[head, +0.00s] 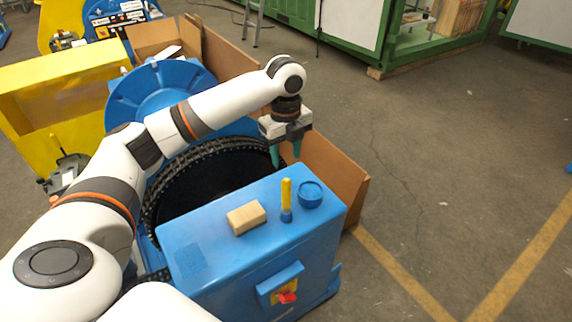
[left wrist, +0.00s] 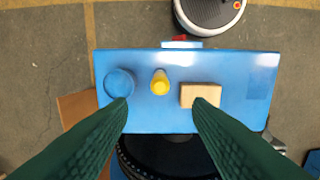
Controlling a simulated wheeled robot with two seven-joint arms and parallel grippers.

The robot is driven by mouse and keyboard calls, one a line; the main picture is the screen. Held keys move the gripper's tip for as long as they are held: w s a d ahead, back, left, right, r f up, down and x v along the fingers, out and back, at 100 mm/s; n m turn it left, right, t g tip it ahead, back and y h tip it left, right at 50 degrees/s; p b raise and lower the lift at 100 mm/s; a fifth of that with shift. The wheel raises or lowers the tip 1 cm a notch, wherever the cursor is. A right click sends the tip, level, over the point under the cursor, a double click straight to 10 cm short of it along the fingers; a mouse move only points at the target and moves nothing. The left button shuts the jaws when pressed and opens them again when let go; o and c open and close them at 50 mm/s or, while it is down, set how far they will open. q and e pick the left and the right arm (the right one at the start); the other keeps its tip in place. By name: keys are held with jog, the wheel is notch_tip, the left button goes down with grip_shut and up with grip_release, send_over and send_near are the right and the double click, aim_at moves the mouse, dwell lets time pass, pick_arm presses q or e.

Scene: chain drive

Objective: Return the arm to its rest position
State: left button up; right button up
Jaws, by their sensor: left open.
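My left arm reaches in from the left in the head view. Its gripper (head: 287,155) hangs pointing down behind the far edge of the blue cabinet (head: 215,262), near the black chain ring (head: 160,205). The green fingers are apart with nothing between them. In the left wrist view the open fingers (left wrist: 160,118) frame the cabinet top from below. My right gripper is in neither view.
On the cabinet stand a tan block (head: 246,217), a yellow-handled tool (head: 286,200) and a round blue cup (head: 311,194). A red switch (head: 287,297) is on its front. A cardboard sheet (head: 330,172) stands behind. Floor at right is clear.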

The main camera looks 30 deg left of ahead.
pick_arm(q)
jog(key=shift+r, duration=0.1)
dwell(0.4)
jog(key=s+d+f+n, duration=0.2)
jog(key=s+d+f, duration=0.2)
jog(key=d+f, duration=0.6)
jog(key=s+d+f+n+t+h, duration=0.1)
jog(key=s+d+f+n+t, duration=0.1)
jog(key=s+d+f+n, duration=0.4)
jog(key=s+d+f+n+t+h, duration=0.1)
jog(key=s+d+n+h, duration=0.1)
jog(key=s+n, duration=0.45)
jog(key=s+a+n+y, duration=0.3)
jog(key=s+a+n, duration=0.3)
jog(key=s, duration=0.4)
notch_tip(320, 180, down, 26)
jog(key=b, duration=0.1)
jog(key=s+a+f+g+b, duration=0.1)
jog(key=s+a+f+g, duration=0.1)
jog(key=s+f, duration=1.6)
jog(key=shift+a+f, duration=0.3)
jog(key=shift+a, duration=0.15)
